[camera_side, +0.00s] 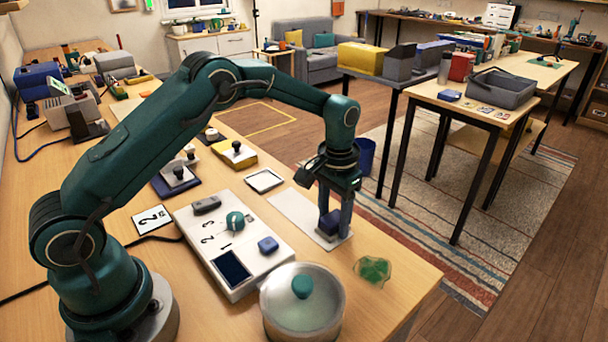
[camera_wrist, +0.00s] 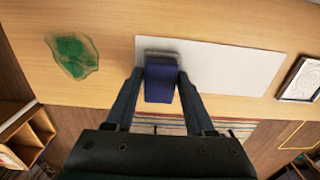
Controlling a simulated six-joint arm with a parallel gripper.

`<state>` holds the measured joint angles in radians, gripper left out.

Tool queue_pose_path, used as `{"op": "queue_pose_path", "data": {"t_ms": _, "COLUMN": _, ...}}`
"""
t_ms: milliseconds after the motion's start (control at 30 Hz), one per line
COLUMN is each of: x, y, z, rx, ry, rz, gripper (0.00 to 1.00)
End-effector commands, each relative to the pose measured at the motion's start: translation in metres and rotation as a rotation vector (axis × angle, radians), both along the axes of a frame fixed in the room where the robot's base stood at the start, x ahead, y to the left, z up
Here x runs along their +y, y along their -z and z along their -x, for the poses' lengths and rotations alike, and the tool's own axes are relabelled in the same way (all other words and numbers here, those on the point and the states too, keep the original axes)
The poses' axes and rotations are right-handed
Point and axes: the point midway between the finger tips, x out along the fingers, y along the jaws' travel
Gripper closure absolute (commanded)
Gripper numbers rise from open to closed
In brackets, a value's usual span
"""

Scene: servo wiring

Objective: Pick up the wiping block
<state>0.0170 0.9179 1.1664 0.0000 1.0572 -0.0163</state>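The wiping block (camera_wrist: 160,82) is dark blue with a grey layer at its far edge. In the wrist view it sits between the two fingers of my gripper (camera_wrist: 161,74), which appear to touch its sides. In the side view the block (camera_side: 328,221) is upright at the near end of a flat white board (camera_side: 291,211), and my gripper (camera_side: 334,232) points straight down around it. I cannot tell whether the block rests on the board or is just clear of it. The board also shows in the wrist view (camera_wrist: 225,68).
A crumpled green translucent piece (camera_side: 372,270) lies near the table edge beside the board. A lidded glass pot (camera_side: 302,312) and a white control panel (camera_side: 228,262) stand closer to the camera. A white framed tile (camera_side: 264,181) lies beyond the board.

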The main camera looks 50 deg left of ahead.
Motion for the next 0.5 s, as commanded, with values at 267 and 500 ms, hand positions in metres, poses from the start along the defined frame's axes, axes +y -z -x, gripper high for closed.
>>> {"op": "queue_pose_path", "data": {"t_ms": 267, "x": 0.000, "y": -0.001, "z": 0.000, "rx": -0.001, "ry": 0.000, "rz": 0.000, "gripper": 1.00}}
{"op": "queue_pose_path", "data": {"t_ms": 500, "x": 0.000, "y": -0.018, "z": -0.001, "rx": -0.004, "ry": 0.000, "rz": 0.000, "gripper": 1.00}}
